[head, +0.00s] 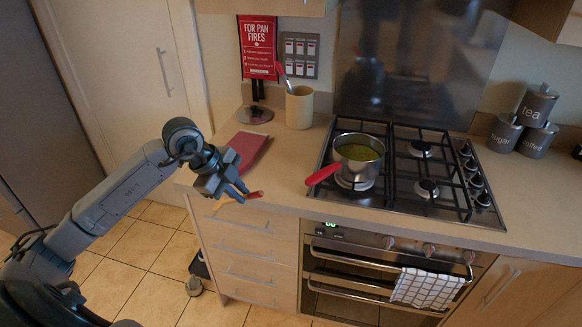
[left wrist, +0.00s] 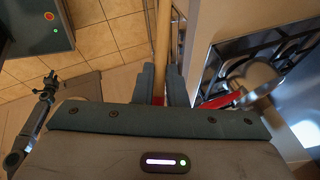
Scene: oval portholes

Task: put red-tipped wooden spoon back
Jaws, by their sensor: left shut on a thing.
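My left gripper (head: 240,188) is shut on the red-tipped wooden spoon (head: 254,195). It holds the spoon near the front edge of the counter, left of the hob. In the head view the red end sticks out past the fingers, and part of the pale wood shows below them. In the left wrist view the wooden handle (left wrist: 161,38) runs up and away from between the fingers (left wrist: 161,88), with red showing between them. A cream utensil pot (head: 299,108) stands upright at the back of the counter. A red-ended utensil (head: 281,70) leans in it.
A saucepan (head: 357,158) with green contents sits on the gas hob (head: 425,165), its red handle pointing left. A dark red flat item (head: 249,148) lies on the counter behind my gripper. Canisters (head: 538,105) stand at the right. Bare counter (head: 285,160) lies between gripper and pot.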

